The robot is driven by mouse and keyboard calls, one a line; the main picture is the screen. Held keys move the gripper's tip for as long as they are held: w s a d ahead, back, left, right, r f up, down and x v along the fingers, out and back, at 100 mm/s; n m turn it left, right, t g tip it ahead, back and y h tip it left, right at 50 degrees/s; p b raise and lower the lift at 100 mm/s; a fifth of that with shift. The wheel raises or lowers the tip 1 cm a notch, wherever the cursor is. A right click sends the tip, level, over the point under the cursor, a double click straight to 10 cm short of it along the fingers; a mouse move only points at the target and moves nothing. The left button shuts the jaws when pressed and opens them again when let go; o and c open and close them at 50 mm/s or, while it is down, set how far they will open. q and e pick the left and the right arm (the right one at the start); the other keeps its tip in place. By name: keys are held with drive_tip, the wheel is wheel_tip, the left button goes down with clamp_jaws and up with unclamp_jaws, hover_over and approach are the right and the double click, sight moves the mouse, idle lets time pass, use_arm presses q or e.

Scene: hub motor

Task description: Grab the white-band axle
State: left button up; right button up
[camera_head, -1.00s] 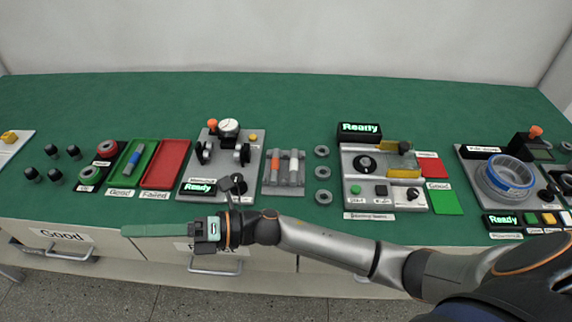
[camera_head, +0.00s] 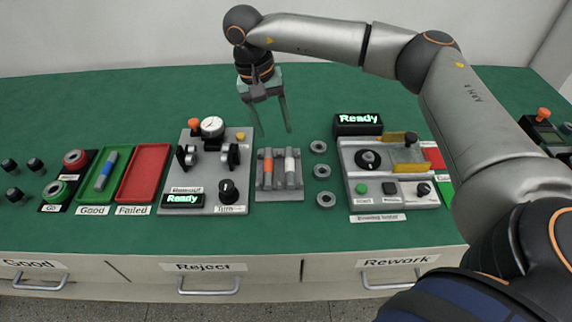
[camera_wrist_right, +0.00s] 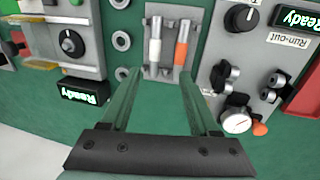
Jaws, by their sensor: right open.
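In the right wrist view the white-band axle (camera_wrist_right: 155,47) is left of the orange-band axle (camera_wrist_right: 181,48), both beyond the fingertips. My right gripper (camera_head: 272,133) is open and empty, pointing down above the table just behind the rack. Its two green fingers also show in the right wrist view (camera_wrist_right: 162,78), spread apart with the axles between their lines. My left gripper is not in view.
A runout station (camera_head: 213,175) with a dial gauge stands left of the rack. Several bearing rings (camera_head: 323,171) lie to its right, then a bearing tester (camera_head: 390,185). A green tray (camera_head: 91,196) with a blue-band axle and a red tray (camera_head: 144,175) lie further left.

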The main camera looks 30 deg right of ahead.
hover_over(289, 165)
drive_tip(key=w+a, duration=0.1)
wheel_tip(289, 165, down, 7)
drive_tip(key=shift+w+a+r, duration=0.15)
drive_tip(key=f, duration=0.2)
drive_tip(key=s+d+f+p, duration=0.1)
drive_tip(key=f, duration=0.1)
drive_tip(key=shift+s, duration=0.1)
drive_tip(key=shift+f, duration=0.55)
clamp_jaws()
drive_tip(key=shift+r, duration=0.1)
idle(0.5)
